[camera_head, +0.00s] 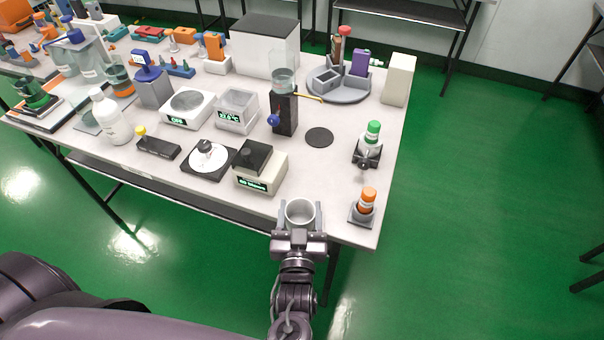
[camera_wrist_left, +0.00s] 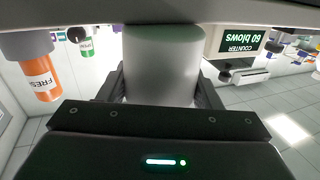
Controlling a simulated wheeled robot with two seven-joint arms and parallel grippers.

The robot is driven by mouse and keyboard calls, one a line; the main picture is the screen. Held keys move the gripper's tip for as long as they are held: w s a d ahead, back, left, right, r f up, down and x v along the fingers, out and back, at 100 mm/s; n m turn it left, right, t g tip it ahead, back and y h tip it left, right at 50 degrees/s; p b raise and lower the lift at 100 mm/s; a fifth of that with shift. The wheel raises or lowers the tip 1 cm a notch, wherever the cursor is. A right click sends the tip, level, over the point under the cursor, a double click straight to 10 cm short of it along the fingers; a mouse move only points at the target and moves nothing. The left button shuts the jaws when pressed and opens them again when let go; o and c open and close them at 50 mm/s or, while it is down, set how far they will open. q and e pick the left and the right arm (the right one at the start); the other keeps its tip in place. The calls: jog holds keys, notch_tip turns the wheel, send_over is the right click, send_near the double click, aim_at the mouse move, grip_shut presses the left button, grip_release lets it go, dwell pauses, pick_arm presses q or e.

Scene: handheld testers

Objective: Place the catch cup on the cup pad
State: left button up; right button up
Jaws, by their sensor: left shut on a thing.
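The catch cup (camera_head: 300,211) is a pale grey, open-topped cup, upright at the front edge of the table in the head view. My left gripper (camera_head: 299,230) is shut on it from the front side. In the left wrist view the cup (camera_wrist_left: 162,62) sits between the two dark fingers of the gripper (camera_wrist_left: 162,88). I cannot tell whether its base touches the table. The cup pad, seemingly the dark round disc (camera_head: 319,137), lies flat and bare on the table, behind the cup and apart from it. My right gripper is not in view.
A counter box (camera_head: 260,168) stands left of the path between cup and disc. An orange-capped bottle (camera_head: 367,201) and a green-capped bottle (camera_head: 372,134) stand to the right. A dark stand (camera_head: 285,113) with a clear vessel is just left of the disc. The tabletop (camera_head: 318,178) between is clear.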

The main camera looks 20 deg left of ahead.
pick_arm(q)
jog(key=x, duration=0.6)
jog(key=shift+w, duration=0.3)
jog(key=x, duration=0.1)
jog(key=p+x, duration=0.1)
jog(key=x, duration=0.1)
jog(key=shift+w+a+r+p, duration=0.1)
jog(key=shift+w+r+p, duration=0.15)
jog(key=shift+p, duration=0.15)
jog(key=shift+w+f, duration=0.1)
jog(key=shift+w, duration=0.1)
jog(key=shift+s, duration=0.1)
jog(key=shift+f, duration=0.2)
jog(key=o, duration=1)
jog(key=shift+o, duration=0.2)
jog(key=shift+a+f, duration=0.1)
